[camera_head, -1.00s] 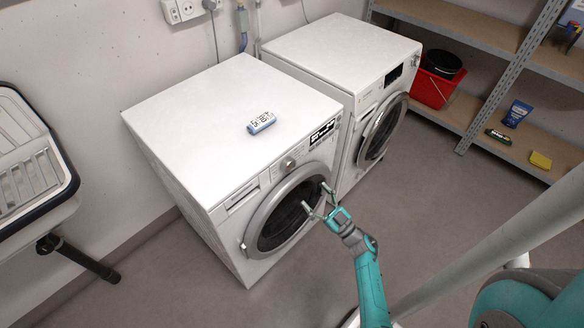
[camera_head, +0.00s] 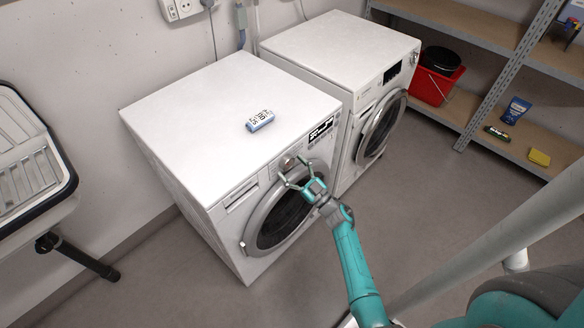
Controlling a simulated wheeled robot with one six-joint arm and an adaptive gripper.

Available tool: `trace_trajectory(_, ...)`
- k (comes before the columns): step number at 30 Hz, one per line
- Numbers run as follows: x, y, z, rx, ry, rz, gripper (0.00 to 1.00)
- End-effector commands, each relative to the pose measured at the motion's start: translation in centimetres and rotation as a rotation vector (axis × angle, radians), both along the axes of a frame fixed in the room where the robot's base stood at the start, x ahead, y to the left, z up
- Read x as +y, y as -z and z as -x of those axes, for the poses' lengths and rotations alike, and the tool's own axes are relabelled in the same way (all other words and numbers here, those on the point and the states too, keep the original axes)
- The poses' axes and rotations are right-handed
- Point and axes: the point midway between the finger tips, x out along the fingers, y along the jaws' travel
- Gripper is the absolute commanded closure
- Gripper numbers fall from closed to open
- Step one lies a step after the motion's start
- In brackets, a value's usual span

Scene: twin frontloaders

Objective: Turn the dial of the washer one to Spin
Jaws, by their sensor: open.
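Two white front-loading machines stand side by side. The nearer left machine (camera_head: 190,120) has a silver dial (camera_head: 287,163) on its front panel, between the detergent drawer and a dark display. The farther right machine (camera_head: 335,50) also has a panel with a dark display. I cannot tell from markings which one is washer one. My gripper (camera_head: 292,170) is open and empty, its fingertips close to the left machine's dial in the picture. I cannot tell whether they touch it. The dial's labels are too small to read.
A small light-blue labelled object (camera_head: 260,120) lies on the left machine's top. The left machine's round door (camera_head: 262,222) is below the panel. A shelf with a red bucket (camera_head: 436,85) stands at right, a sink (camera_head: 60,150) at left. Open floor lies in front.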

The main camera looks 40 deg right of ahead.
Motion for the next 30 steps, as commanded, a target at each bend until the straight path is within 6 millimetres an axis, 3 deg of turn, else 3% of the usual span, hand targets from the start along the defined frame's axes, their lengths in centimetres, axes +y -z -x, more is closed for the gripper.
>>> trace_trajectory(7,0.01,0.01,-0.04,0.000,0.000,0.000,0.21)
trace_trajectory(12,0.01,0.01,-0.04,0.001,0.000,0.000,0.63)
trace_trajectory(14,0.01,0.01,-0.04,0.000,0.000,0.000,0.78)
trace_trajectory(15,0.02,0.01,-0.04,0.000,0.000,0.000,0.81)
trace_trajectory(30,-0.17,0.00,-0.04,-0.003,0.001,0.125,0.81)
